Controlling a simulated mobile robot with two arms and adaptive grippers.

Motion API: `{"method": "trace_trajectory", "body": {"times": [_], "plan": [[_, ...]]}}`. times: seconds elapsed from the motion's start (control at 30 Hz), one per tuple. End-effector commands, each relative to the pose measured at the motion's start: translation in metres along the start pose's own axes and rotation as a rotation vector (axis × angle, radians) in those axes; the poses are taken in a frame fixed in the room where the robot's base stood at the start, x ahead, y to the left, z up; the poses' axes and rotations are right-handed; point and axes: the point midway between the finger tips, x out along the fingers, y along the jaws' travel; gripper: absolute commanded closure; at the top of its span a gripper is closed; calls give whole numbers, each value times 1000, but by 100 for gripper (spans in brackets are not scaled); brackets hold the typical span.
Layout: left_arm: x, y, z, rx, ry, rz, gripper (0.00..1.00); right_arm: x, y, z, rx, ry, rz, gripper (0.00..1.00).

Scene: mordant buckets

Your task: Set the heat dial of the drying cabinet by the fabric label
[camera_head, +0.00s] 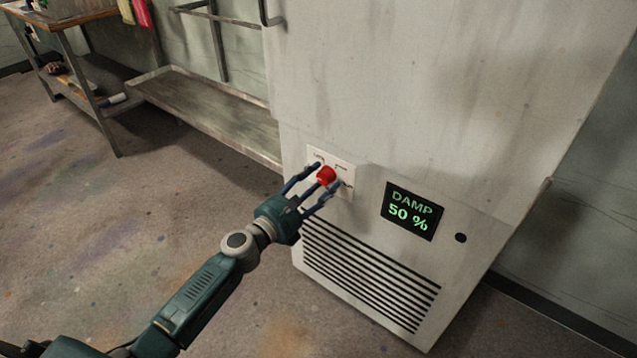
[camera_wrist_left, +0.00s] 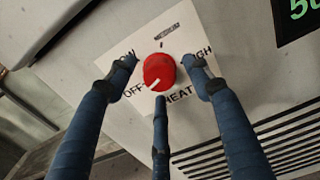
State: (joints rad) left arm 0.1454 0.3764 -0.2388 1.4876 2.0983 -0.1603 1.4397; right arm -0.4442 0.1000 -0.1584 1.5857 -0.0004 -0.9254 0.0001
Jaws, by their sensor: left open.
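The red heat dial (camera_head: 326,175) sits on a pale label plate (camera_head: 346,160) on the front of the drying cabinet (camera_head: 400,90). In the left wrist view the dial (camera_wrist_left: 160,71) has a white mark at its lower left, toward the word OFF. LOW, partly hidden, is at upper left, a small, hard-to-read word above, HIGH at right and HEAT below. My left gripper (camera_head: 324,180) is open at the dial, its blue fingers spread around it; contact cannot be told. No fabric label can be made out. My right gripper is out of view.
A black display (camera_head: 412,211) right of the dial reads DAMP 50 % in green. Below is a slatted vent (camera_head: 370,275). A low metal shelf (camera_head: 200,105) and a workbench (camera_head: 70,20) stand to the left. The floor in front is clear.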

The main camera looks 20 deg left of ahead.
Motion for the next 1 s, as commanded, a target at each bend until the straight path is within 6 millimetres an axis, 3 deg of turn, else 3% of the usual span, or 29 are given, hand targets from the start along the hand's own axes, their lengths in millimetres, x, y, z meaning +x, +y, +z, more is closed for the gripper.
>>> {"method": "trace_trajectory", "body": {"times": [0.13,0.33,0.67,0.87,1.0], "plan": [[0,0,0,0,0,0,53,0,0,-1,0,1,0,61],[0,0,0,0,-1,0,93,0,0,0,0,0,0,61],[0,0,0,32,0,0,95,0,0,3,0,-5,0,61],[0,0,-1,131,-1,2,95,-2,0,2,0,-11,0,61],[0,0,-1,243,-1,1,95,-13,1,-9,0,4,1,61]]}}
